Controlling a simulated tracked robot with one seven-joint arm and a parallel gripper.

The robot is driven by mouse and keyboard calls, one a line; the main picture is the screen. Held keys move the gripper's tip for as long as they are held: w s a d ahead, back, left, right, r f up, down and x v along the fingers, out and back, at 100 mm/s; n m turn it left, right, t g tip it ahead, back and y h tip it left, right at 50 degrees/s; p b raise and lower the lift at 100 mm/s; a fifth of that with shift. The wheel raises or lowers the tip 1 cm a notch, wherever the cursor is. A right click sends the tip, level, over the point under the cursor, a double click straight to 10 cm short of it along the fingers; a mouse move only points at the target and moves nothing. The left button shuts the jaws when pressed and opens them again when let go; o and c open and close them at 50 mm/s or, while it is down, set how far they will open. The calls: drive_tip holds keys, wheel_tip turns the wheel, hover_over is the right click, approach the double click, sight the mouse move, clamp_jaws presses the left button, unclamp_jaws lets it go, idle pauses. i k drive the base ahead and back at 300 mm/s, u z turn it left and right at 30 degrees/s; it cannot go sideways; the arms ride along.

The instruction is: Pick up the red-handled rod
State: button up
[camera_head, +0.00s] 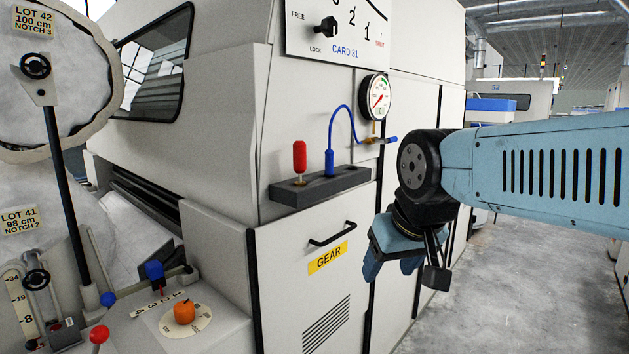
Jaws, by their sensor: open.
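The red-handled rod (299,157) stands upright in a dark grey block (335,185) on the front of the white machine. Its thin metal shank shows below the handle and enters the block. My gripper (390,268) is right of the rod and lower, pointing down in front of the machine, apart from the rod. It is open, and nothing shows between its fingers.
A blue-handled piece (329,163) with a blue hose stands right of the rod, near a gauge (376,98). A GEAR door handle (332,233) juts out below. A console with an orange knob (184,312) is lower left. Floor at right is clear.

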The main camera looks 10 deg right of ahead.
sight(300, 147)
drive_tip(key=u, duration=0.15)
drive_tip(key=k, duration=0.5)
drive_tip(key=u, duration=1.1)
drive_tip(key=i, duration=0.65)
drive_tip(key=z, duration=1.25)
